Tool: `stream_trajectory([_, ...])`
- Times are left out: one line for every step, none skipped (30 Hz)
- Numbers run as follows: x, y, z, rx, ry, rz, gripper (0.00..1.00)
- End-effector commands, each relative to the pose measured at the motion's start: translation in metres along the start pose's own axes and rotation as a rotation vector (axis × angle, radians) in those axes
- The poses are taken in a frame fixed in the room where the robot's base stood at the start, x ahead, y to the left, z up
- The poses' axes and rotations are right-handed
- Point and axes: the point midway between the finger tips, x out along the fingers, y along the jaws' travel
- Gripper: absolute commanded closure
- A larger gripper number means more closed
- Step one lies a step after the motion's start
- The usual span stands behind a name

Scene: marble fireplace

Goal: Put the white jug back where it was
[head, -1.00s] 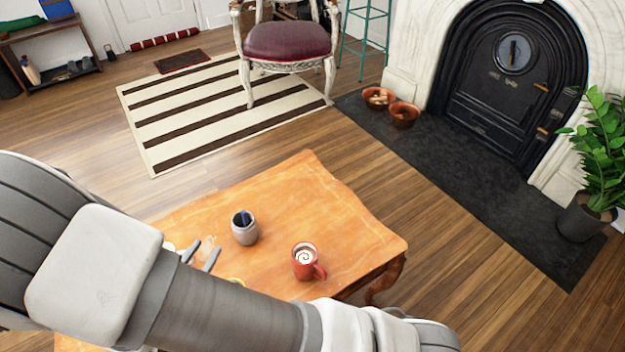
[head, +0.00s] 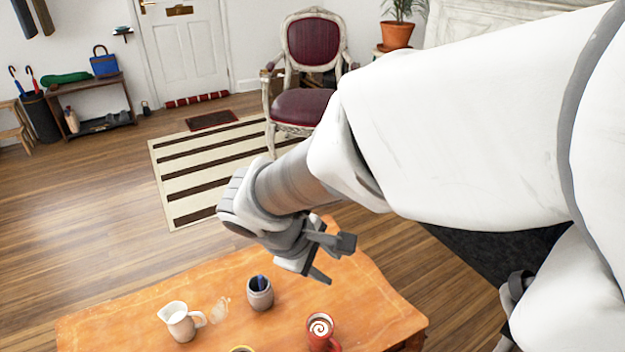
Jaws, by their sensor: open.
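The white jug (head: 179,321) stands upright on the left part of the wooden table (head: 112,329), its handle to the right. A pale smudge or spill mark (head: 220,310) shows on the tabletop just right of the jug. My gripper (head: 332,262) is open and empty above the back of the table, to the right of the jug and apart from it. Its fingers point down and to the right.
A grey pot (head: 260,294) with something blue in it stands between the jug and a red mug (head: 321,334). A yellow-rimmed thing (head: 241,349) is cut off at the bottom edge. A red chair (head: 300,105) stands behind on the floor.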

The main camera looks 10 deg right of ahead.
Motion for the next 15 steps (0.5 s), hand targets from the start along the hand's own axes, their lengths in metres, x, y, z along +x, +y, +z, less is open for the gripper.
stream_trajectory([-0.005,0.003,0.011,0.075,0.022,-0.031,0.56])
stream_trajectory([-0.008,0.004,0.016,0.115,0.034,-0.049,0.56])
stream_trajectory([-0.011,0.004,0.022,0.168,0.051,-0.073,0.56])
stream_trajectory([-0.014,0.005,0.027,0.207,0.064,-0.090,0.56])
stream_trajectory([-0.017,0.005,0.032,0.247,0.077,-0.107,0.56])
stream_trajectory([-0.021,0.005,0.038,0.298,0.096,-0.130,0.56])
stream_trajectory([-0.024,0.005,0.042,0.337,0.111,-0.145,0.56])
stream_trajectory([-0.028,0.005,0.046,0.376,0.127,-0.160,0.56])
stream_trajectory([-0.032,0.006,0.051,0.427,0.148,-0.180,0.56])
stream_trajectory([-0.035,0.005,0.055,0.465,0.166,-0.194,0.56])
stream_trajectory([-0.039,0.005,0.058,0.503,0.182,-0.208,0.56])
stream_trajectory([-0.043,0.005,0.063,0.553,0.205,-0.225,0.56])
stream_trajectory([-0.047,0.005,0.066,0.590,0.224,-0.238,0.56])
stream_trajectory([-0.051,0.005,0.069,0.627,0.242,-0.250,0.56])
stream_trajectory([-0.056,0.005,0.073,0.675,0.267,-0.264,0.56])
